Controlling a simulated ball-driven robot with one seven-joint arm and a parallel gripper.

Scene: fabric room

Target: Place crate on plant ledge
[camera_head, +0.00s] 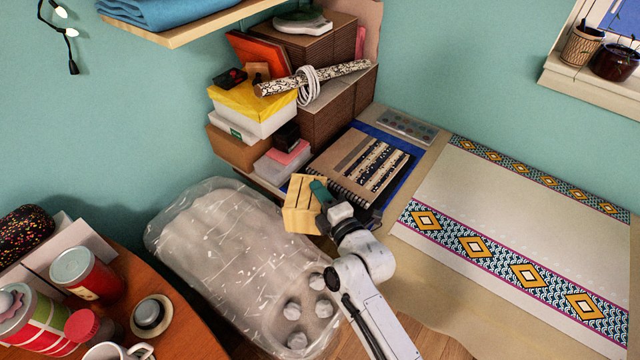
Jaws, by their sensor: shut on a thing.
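A small pale wooden crate (301,205) with slatted sides is at the end of my arm, near the middle of the camera view. My gripper (319,192) is shut on the crate at its right side. The crate is held tilted, in front of the stacked boxes and beside a notebook. The plant ledge (595,84) is a white sill at the upper right, far from the crate. It bears a woven pot (581,46) and a dark red pot (614,63). Part of the ledge runs out of view.
A table with a patterned cloth (500,215) fills the right. A notebook (362,165) lies by stacked boxes (254,105). A plastic-wrapped object (235,260) stands below the crate. A wooden table (185,335) with tins and a mug is lower left. A shelf (205,22) juts out above.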

